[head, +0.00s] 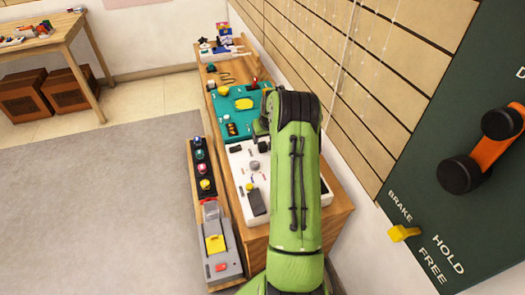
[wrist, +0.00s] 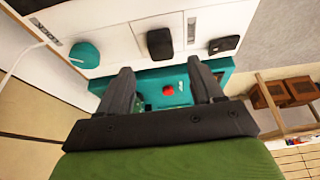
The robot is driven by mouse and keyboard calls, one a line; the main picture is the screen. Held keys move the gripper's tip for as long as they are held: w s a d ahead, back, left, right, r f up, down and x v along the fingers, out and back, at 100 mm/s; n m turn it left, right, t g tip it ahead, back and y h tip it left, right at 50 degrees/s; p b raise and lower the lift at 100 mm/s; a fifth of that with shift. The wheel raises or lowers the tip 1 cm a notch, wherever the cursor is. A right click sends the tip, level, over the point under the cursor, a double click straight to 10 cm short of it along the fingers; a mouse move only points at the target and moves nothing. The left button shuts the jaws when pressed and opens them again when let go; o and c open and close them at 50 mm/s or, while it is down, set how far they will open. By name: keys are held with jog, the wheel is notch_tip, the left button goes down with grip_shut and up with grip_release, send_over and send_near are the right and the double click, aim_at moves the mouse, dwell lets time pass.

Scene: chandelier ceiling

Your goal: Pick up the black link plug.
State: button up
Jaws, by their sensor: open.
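A small rounded black block (wrist: 160,43) stands on a white panel in the wrist view, likely the black link plug. A flatter black block (wrist: 223,45) lies to its right; I cannot tell for sure which is the plug. This flatter block seems to be the dark one (head: 236,150) in the head view. My gripper (wrist: 162,84) is open and empty, its fingers apart, with the rounded block beyond and roughly between them. In the head view my green arm hides the fingers and part of the white panel (head: 235,174).
A teal board (head: 234,104) with a yellow piece lies beyond the white panel on a wooden bench (head: 340,206). A teal round piece (wrist: 85,54) is left in the wrist view. A slatted wall (head: 375,75) runs close on the right. Open floor (head: 90,200) lies left.

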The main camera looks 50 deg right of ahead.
aim_at(263, 145)
jog(key=b+x, duration=0.1)
jog(key=x, duration=0.2)
jog(key=b+x, duration=0.1)
jog(key=x, duration=0.2)
jog(key=shift+s+a+f, duration=0.1)
jog(key=shift+a+f, duration=0.05)
jog(key=shift+a, duration=0.05)
jog(key=c, duration=1.1)
notch_tip(263, 145, up, 10)
jog(key=p, duration=0.3)
jog(key=shift+f, duration=0.15)
jog(key=p, duration=0.4)
jog(key=shift+f, duration=0.2)
jog(key=shift+f+b, duration=2.5)
jog(key=shift+f, duration=1.35)
